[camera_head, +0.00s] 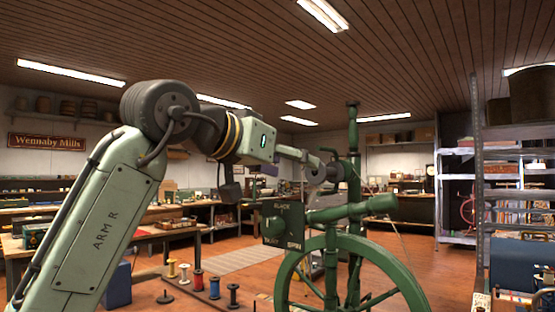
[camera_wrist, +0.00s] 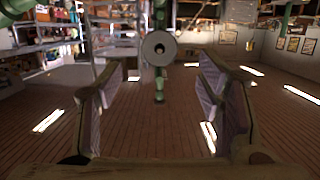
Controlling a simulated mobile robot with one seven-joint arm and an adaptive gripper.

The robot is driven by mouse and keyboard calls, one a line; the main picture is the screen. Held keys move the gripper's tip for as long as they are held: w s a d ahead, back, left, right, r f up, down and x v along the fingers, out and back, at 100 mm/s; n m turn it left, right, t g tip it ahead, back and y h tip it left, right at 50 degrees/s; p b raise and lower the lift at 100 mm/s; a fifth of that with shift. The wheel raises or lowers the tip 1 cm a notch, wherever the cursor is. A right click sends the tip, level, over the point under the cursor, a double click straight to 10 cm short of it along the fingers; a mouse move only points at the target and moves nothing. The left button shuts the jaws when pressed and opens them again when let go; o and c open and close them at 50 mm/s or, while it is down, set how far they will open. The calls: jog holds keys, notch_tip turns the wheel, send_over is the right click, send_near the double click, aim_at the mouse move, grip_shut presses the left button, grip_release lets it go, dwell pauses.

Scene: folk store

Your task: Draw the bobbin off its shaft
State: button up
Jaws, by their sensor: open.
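The bobbin (camera_wrist: 159,40) shows end-on in the wrist view as a pale grey disc with a dark hole at its centre. In the head view the grey bobbin (camera_head: 335,173) sits beside the upright post of the green spinning wheel (camera_head: 300,262). My gripper (camera_wrist: 161,72) is open, its two padded fingers wide apart with nothing between them. The bobbin lies ahead of the fingertips, roughly midway between them and apart from both. In the head view my gripper (camera_head: 312,160) is close to the bobbin and partly overlaps it. The shaft is mostly hidden.
The wheel's green post (camera_head: 353,135) rises right behind the bobbin. A dark sign plate (camera_head: 283,222) is on the wheel's left. Several coloured spools (camera_head: 198,279) stand at lower left. A metal shelf (camera_head: 478,190) is at right. The wrist view is upside down, ceiling lowest.

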aim_at(314, 172)
jog(key=shift+p+x, duration=0.55)
jog(key=shift+x, duration=3.15)
jog(key=c, duration=0.9)
jog(key=shift+o, duration=0.2)
jog(key=f+v, duration=0.2)
jog(key=v, duration=1)
jog(key=shift+s+a+f+b, duration=0.2)
jog(key=shift+s+b, duration=0.15)
